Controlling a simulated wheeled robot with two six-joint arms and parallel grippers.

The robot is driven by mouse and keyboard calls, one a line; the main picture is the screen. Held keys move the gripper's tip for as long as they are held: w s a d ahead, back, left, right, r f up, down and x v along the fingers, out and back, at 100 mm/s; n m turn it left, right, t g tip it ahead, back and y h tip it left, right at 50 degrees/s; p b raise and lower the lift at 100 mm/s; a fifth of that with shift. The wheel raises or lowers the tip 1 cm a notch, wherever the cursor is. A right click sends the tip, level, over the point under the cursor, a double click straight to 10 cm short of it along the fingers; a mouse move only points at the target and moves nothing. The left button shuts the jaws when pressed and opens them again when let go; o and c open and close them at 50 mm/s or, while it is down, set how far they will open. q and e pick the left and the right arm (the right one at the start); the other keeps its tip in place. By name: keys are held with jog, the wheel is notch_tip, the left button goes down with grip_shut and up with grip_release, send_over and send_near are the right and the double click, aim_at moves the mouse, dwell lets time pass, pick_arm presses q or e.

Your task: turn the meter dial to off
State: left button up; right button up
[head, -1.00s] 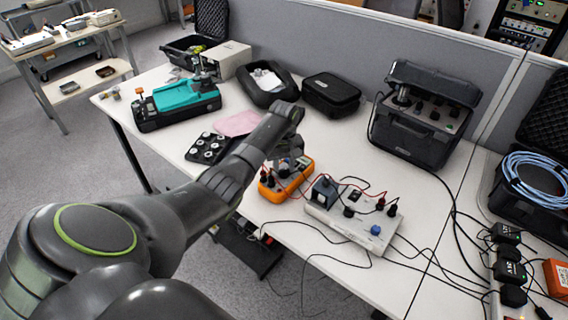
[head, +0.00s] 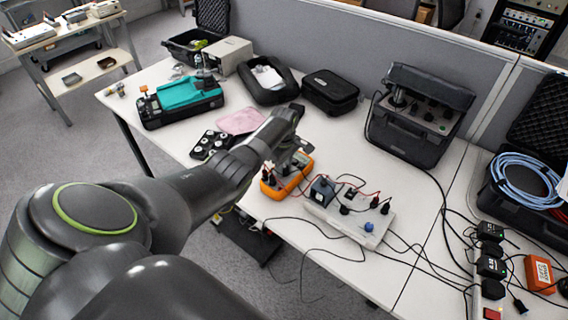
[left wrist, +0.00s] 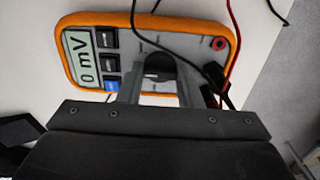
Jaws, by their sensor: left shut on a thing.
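The orange-edged meter (head: 288,180) lies on the white bench, left of a light grey box with knobs and leads. My left gripper (head: 296,157) is over the meter's face. In the left wrist view its fingers (left wrist: 160,80) are shut on the dark round dial (left wrist: 157,63), one on each side. The fingers and wrist hide part of the dial, and I cannot read its pointer setting. My right gripper is not in view.
The light grey box (head: 376,238) stands close to the meter's right, with red and black leads between. A black tray of round pieces (head: 209,145) and a pink cloth (head: 241,121) lie behind left. Loose cables cross the front of the bench.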

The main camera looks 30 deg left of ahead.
aim_at(284, 168)
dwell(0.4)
pick_arm(q)
jog(key=o, duration=1)
notch_tip(284, 168, up, 18)
jog(key=shift+f, duration=0.25)
jog(key=shift+p, duration=0.3)
jog(key=shift+c, duration=0.2)
